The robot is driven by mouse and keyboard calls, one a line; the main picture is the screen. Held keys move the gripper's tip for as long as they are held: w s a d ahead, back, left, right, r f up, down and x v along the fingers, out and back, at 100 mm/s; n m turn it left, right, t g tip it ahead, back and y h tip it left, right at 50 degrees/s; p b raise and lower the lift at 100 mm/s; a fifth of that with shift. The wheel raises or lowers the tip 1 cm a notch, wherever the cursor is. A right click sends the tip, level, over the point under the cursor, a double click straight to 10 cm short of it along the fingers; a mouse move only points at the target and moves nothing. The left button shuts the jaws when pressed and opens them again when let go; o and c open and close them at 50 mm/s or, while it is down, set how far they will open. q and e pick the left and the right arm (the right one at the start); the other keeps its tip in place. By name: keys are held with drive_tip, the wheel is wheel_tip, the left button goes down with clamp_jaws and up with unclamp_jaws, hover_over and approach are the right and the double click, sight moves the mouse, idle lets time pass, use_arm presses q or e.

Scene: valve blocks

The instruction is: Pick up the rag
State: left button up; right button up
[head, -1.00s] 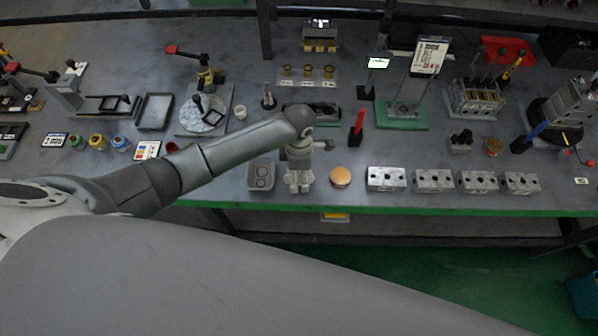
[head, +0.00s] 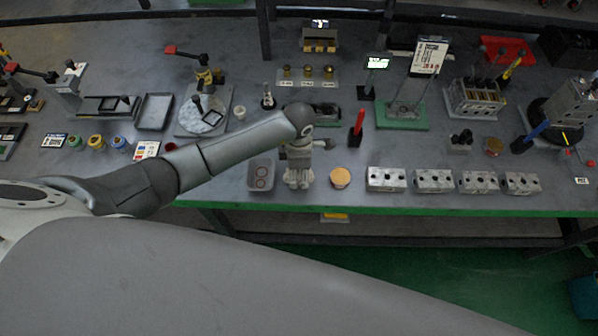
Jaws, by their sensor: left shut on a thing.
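My left gripper (head: 298,182) points down at the front of the grey workbench, between a tray with two red rings and a tan round tin. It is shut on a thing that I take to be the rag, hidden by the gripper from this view. No cloth shows clearly anywhere else on the bench. Whether the gripper touches the bench top cannot be told. My right gripper is not in view.
The tray (head: 251,177) stands just left of the gripper and the tan tin (head: 340,177) just right. Several metal valve blocks (head: 386,179) line the front right. A red upright tool (head: 357,127) stands behind. The bench's green front edge (head: 400,210) is close.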

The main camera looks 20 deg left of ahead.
use_arm(q)
drive_tip(key=shift+w+r, duration=0.1)
drive_tip(key=shift+r, duration=0.15)
drive_tip(key=s+d+r+b, duration=0.4)
drive_tip(key=s+r+b, duration=0.1)
drive_tip(key=s+r, duration=0.7)
drive_tip(key=shift+s+d+b, duration=0.2)
drive_tip(key=shift+s+b, duration=0.2)
drive_tip(key=shift+s, duration=0.4)
